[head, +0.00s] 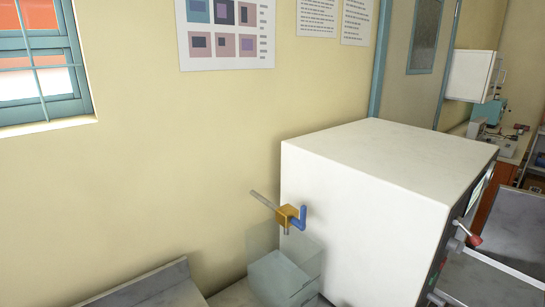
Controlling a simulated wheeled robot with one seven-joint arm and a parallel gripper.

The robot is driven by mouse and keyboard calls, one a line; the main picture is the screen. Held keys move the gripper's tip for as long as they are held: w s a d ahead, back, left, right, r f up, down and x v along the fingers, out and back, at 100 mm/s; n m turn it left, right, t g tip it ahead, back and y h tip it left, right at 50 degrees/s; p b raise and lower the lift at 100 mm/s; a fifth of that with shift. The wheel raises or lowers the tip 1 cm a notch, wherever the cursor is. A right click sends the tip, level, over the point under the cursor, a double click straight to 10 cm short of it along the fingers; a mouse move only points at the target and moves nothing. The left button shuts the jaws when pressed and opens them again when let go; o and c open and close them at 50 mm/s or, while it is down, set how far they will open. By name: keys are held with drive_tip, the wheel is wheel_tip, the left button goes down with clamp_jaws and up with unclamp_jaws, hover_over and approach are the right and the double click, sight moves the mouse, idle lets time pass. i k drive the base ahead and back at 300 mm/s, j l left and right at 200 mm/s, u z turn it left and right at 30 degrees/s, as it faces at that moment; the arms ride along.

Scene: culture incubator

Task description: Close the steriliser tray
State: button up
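A large white box-shaped appliance (370,190), which looks like the steriliser, stands against the wall right of centre. Its dark front panel (458,222) faces right and shows only at a steep angle. A red-tipped lever (474,240) sticks out from this front. A pale grey bar (497,268) runs from the front toward the lower right; I cannot tell whether it belongs to a tray. No tray can be made out clearly, as most of the front is turned away. My gripper is not in view.
A brass valve with a blue handle (288,216) and a clear container (283,275) are at the appliance's left side. A grey surface (150,287) lies lower left. A wall cabinet (470,75) and a bench with instruments (502,140) are at the far right.

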sight(471, 278)
drive_tip(key=k+l+z, duration=0.85)
drive_tip(key=i+l+u, duration=0.1)
drive_tip(key=i, duration=0.4)
drive_tip(key=i+l+u, duration=0.1)
drive_tip(key=i+l, duration=0.3)
drive_tip(key=i, duration=0.1)
